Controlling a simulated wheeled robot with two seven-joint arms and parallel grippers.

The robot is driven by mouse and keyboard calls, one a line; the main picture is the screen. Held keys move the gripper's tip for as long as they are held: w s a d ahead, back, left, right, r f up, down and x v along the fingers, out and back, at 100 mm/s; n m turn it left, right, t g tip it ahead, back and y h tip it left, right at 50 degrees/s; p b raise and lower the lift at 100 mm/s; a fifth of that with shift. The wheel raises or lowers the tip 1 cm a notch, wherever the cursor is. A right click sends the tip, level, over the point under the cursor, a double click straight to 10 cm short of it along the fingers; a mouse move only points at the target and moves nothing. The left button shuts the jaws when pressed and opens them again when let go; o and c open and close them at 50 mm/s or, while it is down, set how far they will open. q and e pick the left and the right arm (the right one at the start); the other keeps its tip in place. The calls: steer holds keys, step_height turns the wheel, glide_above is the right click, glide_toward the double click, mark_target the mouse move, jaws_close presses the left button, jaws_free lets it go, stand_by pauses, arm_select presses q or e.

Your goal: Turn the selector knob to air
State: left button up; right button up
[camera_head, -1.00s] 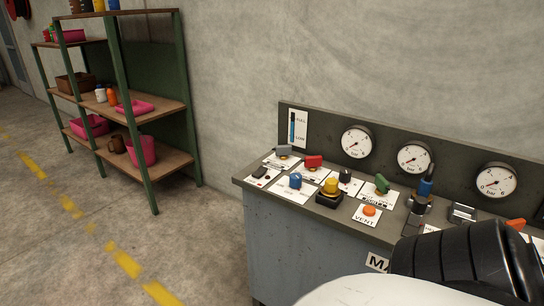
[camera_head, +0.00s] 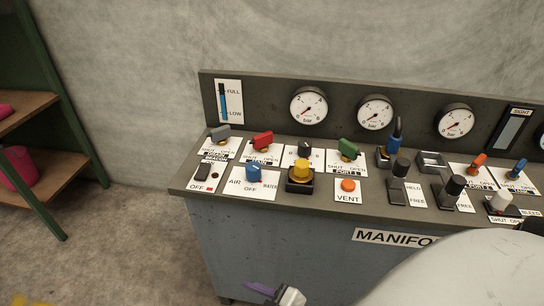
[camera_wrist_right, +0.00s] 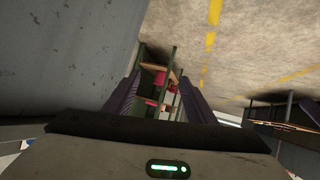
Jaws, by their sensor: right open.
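The selector knob (camera_head: 253,173) is blue and sits on a white plate marked AIR on the left, WATER on the right and OFF below. It is near the left end of the panel's top. I cannot tell exactly which mark its pointer faces. My right gripper (camera_head: 262,289) shows only in part at the bottom of the head view, below the panel top and in front of the cabinet, apart from the knob. In the right wrist view its two dark purple fingers (camera_wrist_right: 158,92) are spread with nothing between them. My left gripper is not in view.
Close around the knob are a red valve handle (camera_head: 262,141), a yellow knob (camera_head: 300,172), a black switch (camera_head: 203,160) and an orange VENT button (camera_head: 348,185). Gauges (camera_head: 309,106) line the back panel.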

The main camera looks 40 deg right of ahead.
steer(key=w+a+r+n+t+y+b, duration=0.2)
steer(key=w+r+n+t+y, duration=0.15)
steer(key=w+r+n, duration=0.4)
steer(key=w+a+r+n+t+y+b, duration=0.1)
steer(key=w+a+r+n+t+y, duration=0.2)
steer(key=w+r+n, duration=0.45)
step_height(320, 180, up, 13)
steer(key=n+g+h+b, duration=0.75)
steer(key=n+g, duration=0.85)
steer(key=n, duration=1.1)
glide_above(253, 166)
steer(key=s+d+b, duration=0.1)
steer(key=s+d, duration=0.1)
steer(key=d, duration=0.1)
steer(key=y, duration=0.2)
steer(key=shift+t, duration=0.25)
steer(key=b+x, duration=0.1)
steer(key=x, duration=0.7)
steer(key=shift+w+f, duration=0.1)
steer(key=shift+f, duration=0.2)
steer(key=shift+w+a+f, duration=0.1)
steer(key=shift+a+f, duration=0.05)
steer(key=shift+f, duration=0.3)
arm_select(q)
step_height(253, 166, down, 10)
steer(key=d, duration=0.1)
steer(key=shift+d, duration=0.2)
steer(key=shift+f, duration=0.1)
